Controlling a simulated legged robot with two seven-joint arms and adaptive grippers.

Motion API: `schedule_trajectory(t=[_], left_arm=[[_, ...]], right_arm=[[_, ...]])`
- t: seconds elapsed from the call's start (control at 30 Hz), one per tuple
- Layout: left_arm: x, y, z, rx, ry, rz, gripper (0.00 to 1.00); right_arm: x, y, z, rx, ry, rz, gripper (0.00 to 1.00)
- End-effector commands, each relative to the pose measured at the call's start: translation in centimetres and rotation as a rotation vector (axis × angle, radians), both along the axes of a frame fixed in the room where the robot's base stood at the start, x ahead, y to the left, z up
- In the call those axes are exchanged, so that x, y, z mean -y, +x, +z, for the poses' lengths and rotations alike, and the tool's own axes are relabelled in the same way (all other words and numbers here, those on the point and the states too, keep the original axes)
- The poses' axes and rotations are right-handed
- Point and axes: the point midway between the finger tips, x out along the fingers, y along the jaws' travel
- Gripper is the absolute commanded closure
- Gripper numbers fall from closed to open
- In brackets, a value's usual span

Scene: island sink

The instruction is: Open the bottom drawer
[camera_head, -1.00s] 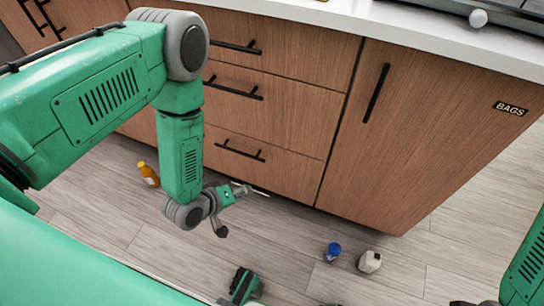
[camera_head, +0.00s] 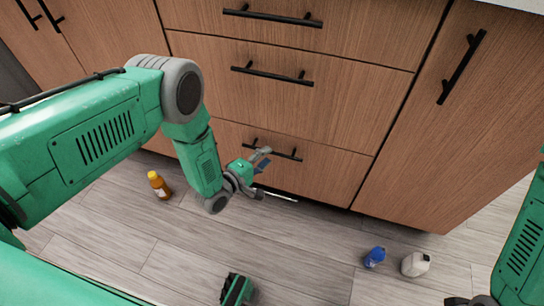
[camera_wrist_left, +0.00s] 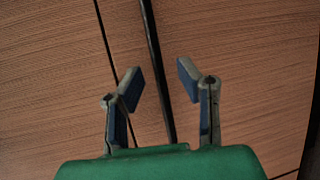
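The bottom drawer (camera_head: 325,178) is the lowest of three wood-front drawers and looks shut. Its black bar handle (camera_head: 289,155) is partly covered by my left gripper (camera_head: 263,172) in the head view. The left gripper is open at the left part of this handle. In the left wrist view, a dark handle bar (camera_wrist_left: 154,50) runs between the two spread fingers (camera_wrist_left: 160,85). Neither finger visibly pinches it. My right forearm shows at the right edge of the head view, but its fingers are out of view.
A middle drawer (camera_head: 330,100) and a top drawer lie above. A tall cabinet door (camera_head: 430,150) is to the right. On the floor are an orange bottle (camera_head: 160,188), a blue bottle (camera_head: 374,257) and a white bottle (camera_head: 416,264). The floor between them is mostly clear.

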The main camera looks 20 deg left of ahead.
Motion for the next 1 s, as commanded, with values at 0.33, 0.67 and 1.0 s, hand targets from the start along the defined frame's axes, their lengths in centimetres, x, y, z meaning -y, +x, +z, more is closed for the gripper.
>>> schedule_trajectory(t=[0.33,0.67,1.0], left_arm=[[1.5,2.7,-0.4,0.001,0.006,0.0,0.69],[1.3,2.7,-0.5,0.0,0.001,0.001,1.0],[1.1,2.3,-0.6,-0.005,0.008,0.005,1.0]], right_arm=[[0.0,0.0,-1.3,0.0,0.0,0.001,0.6],[0.0,0.0,-1.3,0.0,0.0,0.0,0.6],[0.0,0.0,-1.1,0.0,0.0,0.001,0.6]])
